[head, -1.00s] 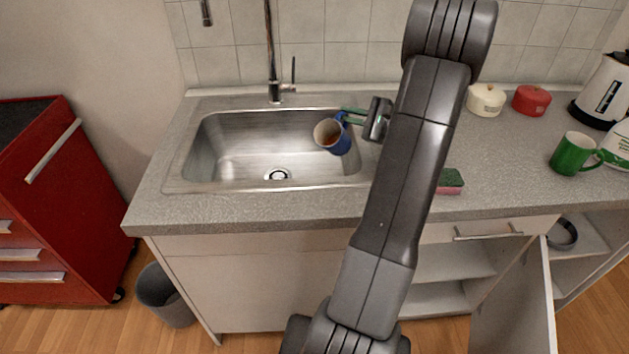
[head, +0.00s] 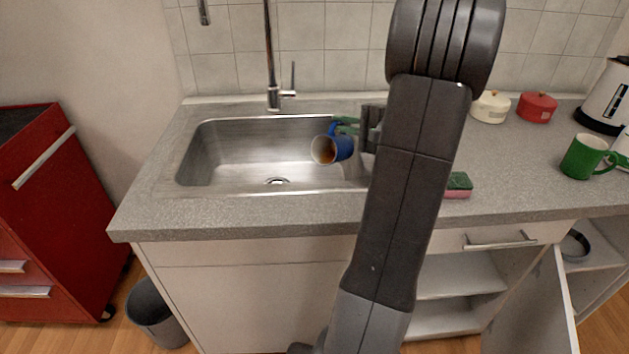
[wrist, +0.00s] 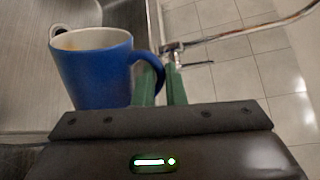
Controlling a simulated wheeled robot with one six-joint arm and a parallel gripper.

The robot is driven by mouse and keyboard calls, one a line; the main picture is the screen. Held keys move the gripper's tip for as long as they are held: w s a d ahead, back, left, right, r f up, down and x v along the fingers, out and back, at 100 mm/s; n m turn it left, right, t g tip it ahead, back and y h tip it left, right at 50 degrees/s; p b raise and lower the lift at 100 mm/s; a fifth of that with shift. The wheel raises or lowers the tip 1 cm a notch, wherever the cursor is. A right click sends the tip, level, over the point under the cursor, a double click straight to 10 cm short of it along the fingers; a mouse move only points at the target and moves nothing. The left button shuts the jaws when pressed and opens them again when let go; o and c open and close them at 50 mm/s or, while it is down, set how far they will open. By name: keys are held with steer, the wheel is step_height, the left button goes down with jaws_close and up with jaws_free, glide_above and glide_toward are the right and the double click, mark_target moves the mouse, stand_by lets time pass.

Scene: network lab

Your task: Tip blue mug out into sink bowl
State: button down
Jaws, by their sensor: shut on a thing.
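The blue mug (head: 344,147) is held tilted over the right part of the sink bowl (head: 215,150). Its mouth faces left and toward the head camera, and brown liquid shows inside. In the wrist view, the green fingers (wrist: 161,86) close on the handle of the blue mug (wrist: 95,75). My arm hides part of the sink's right edge. I cannot tell whether any liquid is leaving the mug.
The tap (head: 272,95) stands behind the bowl. A sponge (head: 458,185), a green mug (head: 584,157), a white pot (head: 490,107), a red pot (head: 537,107) and a kettle (head: 606,98) stand right of my arm. A cabinet door (head: 535,305) hangs open below.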

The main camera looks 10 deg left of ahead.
mark_target(335, 138)
steer(key=shift+s+a+f+n+b, duration=0.15)
steer(key=shift+s+n+b, duration=0.15)
steer(key=shift+b, duration=0.25)
steer(key=shift+s+a+r+n+b, duration=0.25)
steer(key=shift+s+n+b, duration=0.1)
steer(key=shift+s, duration=0.2)
steer(key=shift+s+a+r+n+b, duration=0.2)
steer(key=shift+s+n, duration=0.15)
steer(key=shift+s, duration=0.15)
steer(key=shift+s+a, duration=0.1)
steer(key=shift+s, duration=0.1)
steer(key=shift+s+a+r+n+t+h+b, duration=0.2)
steer(key=shift+s+n+b, duration=0.2)
steer(key=shift+b, duration=0.55)
steer(key=shift+s+a+r+n+t+h+b, duration=0.15)
steer(key=shift+s+n+b, duration=0.25)
steer(key=shift+b, duration=0.5)
steer(key=shift+s+a+r+n+b, duration=0.2)
steer(key=shift+s+n+b, duration=0.25)
steer(key=shift+b, duration=0.6)
